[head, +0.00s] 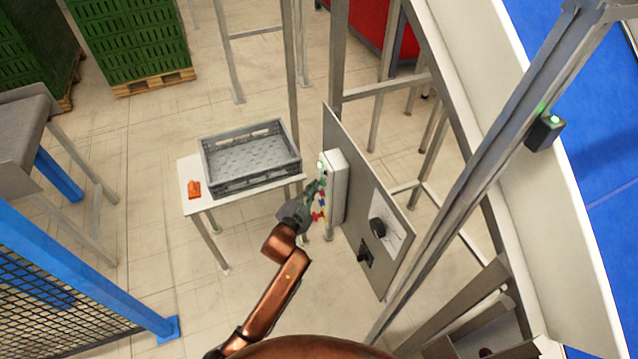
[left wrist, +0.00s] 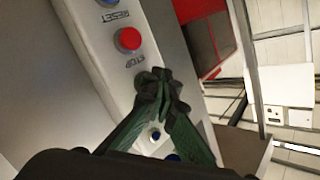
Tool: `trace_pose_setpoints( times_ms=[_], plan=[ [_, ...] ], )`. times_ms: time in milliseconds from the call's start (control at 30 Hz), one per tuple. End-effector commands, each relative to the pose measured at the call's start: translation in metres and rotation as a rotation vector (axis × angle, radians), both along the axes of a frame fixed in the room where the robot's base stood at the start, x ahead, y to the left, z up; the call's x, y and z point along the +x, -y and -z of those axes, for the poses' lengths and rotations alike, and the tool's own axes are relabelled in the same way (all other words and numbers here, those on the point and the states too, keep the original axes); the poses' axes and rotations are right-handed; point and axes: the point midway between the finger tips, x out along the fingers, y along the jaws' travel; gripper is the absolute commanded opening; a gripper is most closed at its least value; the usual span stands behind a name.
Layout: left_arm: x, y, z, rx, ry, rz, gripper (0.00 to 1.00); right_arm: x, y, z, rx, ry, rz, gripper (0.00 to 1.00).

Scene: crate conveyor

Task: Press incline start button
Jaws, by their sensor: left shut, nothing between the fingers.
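A white button box (head: 335,188) is fixed to a grey upright panel (head: 375,205). In the left wrist view the box (left wrist: 140,18) carries a blue button (left wrist: 107,2) marked RESET and a red button (left wrist: 128,39) marked STOP. My left gripper (head: 321,183) is shut and empty, with its fingers at the box's face. In the left wrist view its fingertips (left wrist: 160,82) lie over the box beyond the red button and hide what is under them. Whether they touch a button, I cannot tell. A small blue button (left wrist: 155,134) shows between the fingers. No incline start label is readable.
A grey crate (head: 227,181) and a small orange object (head: 194,189) are on a white table (head: 188,167) left of the box. The panel also has a black dial (head: 377,228) and a black switch (head: 364,252). A metal frame post (head: 480,165) stands to the right.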

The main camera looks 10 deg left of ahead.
Motion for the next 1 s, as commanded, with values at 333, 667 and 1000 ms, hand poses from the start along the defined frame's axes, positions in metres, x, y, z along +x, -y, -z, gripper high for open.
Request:
trace_pose_setpoints(
  times_ms=[333, 667, 1000],
  plan=[
    [-0.006, -0.007, -0.003, 0.000, 0.001, 0.001, 0.00, 0.003, -0.005, -0.008, 0.005, 0.005, 0.002, 0.00],
    [-0.010, -0.014, -0.001, -0.001, 0.001, 0.000, 0.00, 0.005, -0.004, -0.012, 0.004, 0.009, 0.002, 0.00],
    [-0.015, -0.022, -0.002, 0.001, 0.000, -0.001, 0.00, 0.007, -0.002, -0.018, 0.001, 0.011, 0.001, 0.00]
  ],
)
